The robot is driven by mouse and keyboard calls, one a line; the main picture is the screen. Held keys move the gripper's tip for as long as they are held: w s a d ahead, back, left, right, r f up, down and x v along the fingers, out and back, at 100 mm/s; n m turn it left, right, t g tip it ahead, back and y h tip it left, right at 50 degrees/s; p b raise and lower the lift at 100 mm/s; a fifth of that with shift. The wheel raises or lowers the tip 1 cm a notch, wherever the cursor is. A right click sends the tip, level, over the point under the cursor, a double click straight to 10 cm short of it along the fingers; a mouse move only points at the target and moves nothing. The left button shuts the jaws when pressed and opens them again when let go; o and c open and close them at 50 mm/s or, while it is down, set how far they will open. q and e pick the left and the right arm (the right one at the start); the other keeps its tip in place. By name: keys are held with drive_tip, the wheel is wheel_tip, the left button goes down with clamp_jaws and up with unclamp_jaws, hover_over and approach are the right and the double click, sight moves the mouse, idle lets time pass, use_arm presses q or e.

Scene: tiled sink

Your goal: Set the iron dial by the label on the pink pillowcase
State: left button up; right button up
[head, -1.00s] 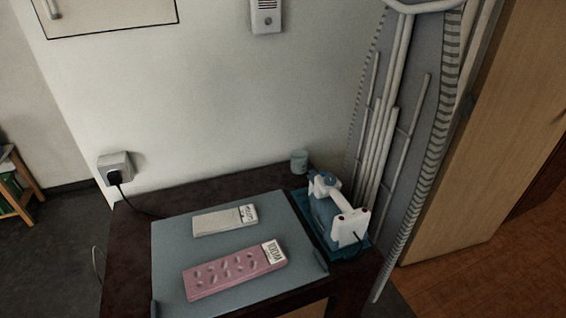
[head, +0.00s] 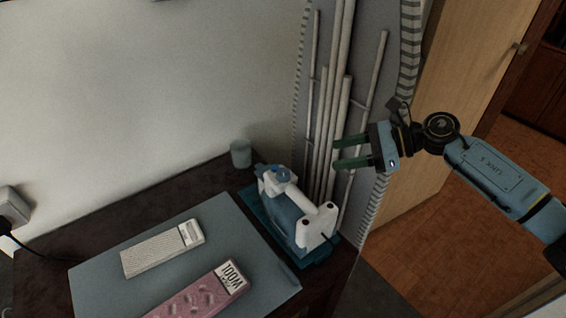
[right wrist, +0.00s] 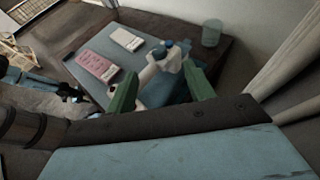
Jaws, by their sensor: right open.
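The iron (head: 292,208), white and blue with a blue dial (head: 281,174) on top, sits on a teal base at the right of the dark table. It also shows in the right wrist view (right wrist: 165,68). The pink pillowcase (head: 203,296) lies folded on the grey-blue mat, with a white label (head: 232,274) that seems to read "100%" and a smaller line I cannot read. My right gripper (head: 339,152) is open and empty, in the air to the right of and above the iron. Its green fingers (right wrist: 164,98) frame the iron in the wrist view. My left gripper is not in the head view.
A whitish folded cloth (head: 158,250) with a label lies behind the pillowcase on the mat (head: 100,277). A pale cup (head: 241,153) stands at the table's back. A plug (head: 8,225) is at the left wall.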

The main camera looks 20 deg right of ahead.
sight(284, 172)
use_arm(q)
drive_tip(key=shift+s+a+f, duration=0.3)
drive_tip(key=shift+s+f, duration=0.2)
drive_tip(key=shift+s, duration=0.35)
use_arm(e)
drive_tip(key=x, duration=0.9)
drive_tip(key=f+x, duration=0.1)
drive_tip(key=x, duration=0.4)
drive_tip(key=shift+s+d+f, duration=0.1)
drive_tip(key=shift+s+d, duration=0.05)
drive_tip(key=shift+s, duration=0.25)
